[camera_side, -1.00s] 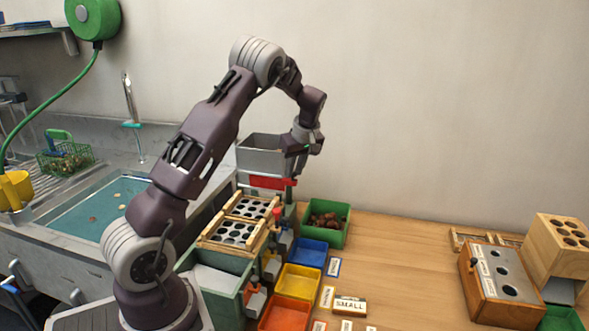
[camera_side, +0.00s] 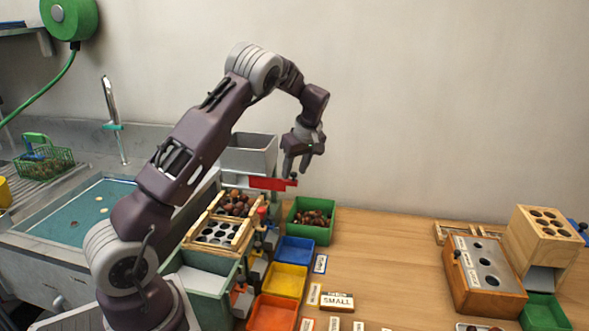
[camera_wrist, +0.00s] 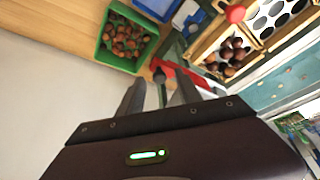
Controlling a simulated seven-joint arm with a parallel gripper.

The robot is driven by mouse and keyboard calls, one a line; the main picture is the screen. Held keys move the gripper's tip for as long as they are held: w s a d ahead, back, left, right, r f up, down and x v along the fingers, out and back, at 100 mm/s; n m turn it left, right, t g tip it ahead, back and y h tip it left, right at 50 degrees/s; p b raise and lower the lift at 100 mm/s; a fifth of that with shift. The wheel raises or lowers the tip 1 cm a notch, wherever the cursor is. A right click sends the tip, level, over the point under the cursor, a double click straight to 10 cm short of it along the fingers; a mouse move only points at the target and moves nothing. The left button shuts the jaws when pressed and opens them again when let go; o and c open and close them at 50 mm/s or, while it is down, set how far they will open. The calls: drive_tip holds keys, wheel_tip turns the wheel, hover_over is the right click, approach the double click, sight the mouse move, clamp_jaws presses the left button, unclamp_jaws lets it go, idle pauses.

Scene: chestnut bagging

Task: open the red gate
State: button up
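The red gate (camera_side: 268,184) is a flat red slide under the grey hopper (camera_side: 249,155); it sticks out to the right of it. A small dark knob (camera_side: 293,178) stands at its outer end. Chestnuts (camera_side: 238,204) lie in the upper sieve tray below the hopper. My gripper (camera_side: 296,168) points down just above the knob. In the wrist view, the gripper's fingers (camera_wrist: 158,92) are apart, with the knob (camera_wrist: 159,75) showing beyond and between them. The red gate (camera_wrist: 187,76) is partly hidden there by a finger.
A green bin of chestnuts (camera_side: 311,219) stands right of the sieve rack. Blue (camera_side: 294,251), yellow (camera_side: 284,280) and orange (camera_side: 272,314) bins line the rack. A wooden box with round holes (camera_side: 484,274) stands far right. The table's middle is mostly clear.

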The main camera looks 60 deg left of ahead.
drive_tip(key=v, duration=0.7)
idle(1.0)
drive_tip(key=s+d+r+m+t+h, duration=0.2)
drive_tip(key=s+d+r+m, duration=0.35)
drive_tip(key=s+d, duration=0.35)
drive_tip(key=s+d+r+m+t+h, duration=0.2)
drive_tip(key=s+d+r+m, duration=0.35)
drive_tip(key=d, duration=0.55)
drive_tip(key=s+d+f+m, duration=0.1)
drive_tip(key=s+d+m, duration=0.2)
drive_tip(key=s, duration=0.5)
drive_tip(key=s+d+f+m+t, duration=0.1)
drive_tip(key=s+d+m, duration=0.3)
drive_tip(key=s, duration=0.4)
drive_tip(key=shift+s+d+f+t, duration=0.2)
drive_tip(key=shift+d+f+t, duration=0.1)
drive_tip(key=shift+d+f, duration=0.3)
